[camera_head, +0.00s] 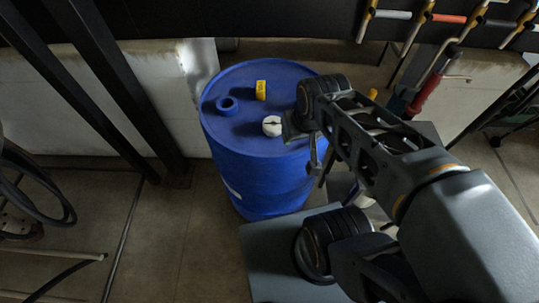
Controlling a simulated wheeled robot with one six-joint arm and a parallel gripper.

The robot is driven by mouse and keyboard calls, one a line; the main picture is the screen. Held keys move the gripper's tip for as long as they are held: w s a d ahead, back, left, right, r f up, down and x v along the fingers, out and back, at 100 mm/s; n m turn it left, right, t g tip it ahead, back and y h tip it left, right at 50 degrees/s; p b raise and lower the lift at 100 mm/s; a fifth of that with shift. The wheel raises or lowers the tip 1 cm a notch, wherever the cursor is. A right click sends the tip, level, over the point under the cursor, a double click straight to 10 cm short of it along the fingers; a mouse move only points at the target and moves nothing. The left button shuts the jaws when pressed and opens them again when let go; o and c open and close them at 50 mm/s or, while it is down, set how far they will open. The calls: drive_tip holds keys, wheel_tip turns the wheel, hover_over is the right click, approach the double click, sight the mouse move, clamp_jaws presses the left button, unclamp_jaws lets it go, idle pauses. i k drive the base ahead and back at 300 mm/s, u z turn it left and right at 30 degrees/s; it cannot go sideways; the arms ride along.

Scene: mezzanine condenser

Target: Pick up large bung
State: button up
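A blue drum (255,175) stands upright on the floor near the middle. On its top is a round white cap-like piece (272,126) with a dark mark in its middle, which may be the large bung. A blue ring-shaped piece (227,105) with a dark centre sits on the left of the top and could also be a bung or its opening. My gripper (302,143) is over the right part of the drum, just right of the white piece. A gap between gripper and white piece is hard to judge. The fingers are partly hidden by the wrist, and their opening does not show clearly.
A small yellow block (261,90) stands on the drum top, behind the white piece. Tools with red and yellow handles (425,95) hang at the upper right.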

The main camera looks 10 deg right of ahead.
sight(272, 126)
drive_tip(key=k, duration=0.5)
drive_tip(key=u, duration=1.75)
drive_tip(key=i, duration=1.2)
drive_tip(key=z, duration=2.45)
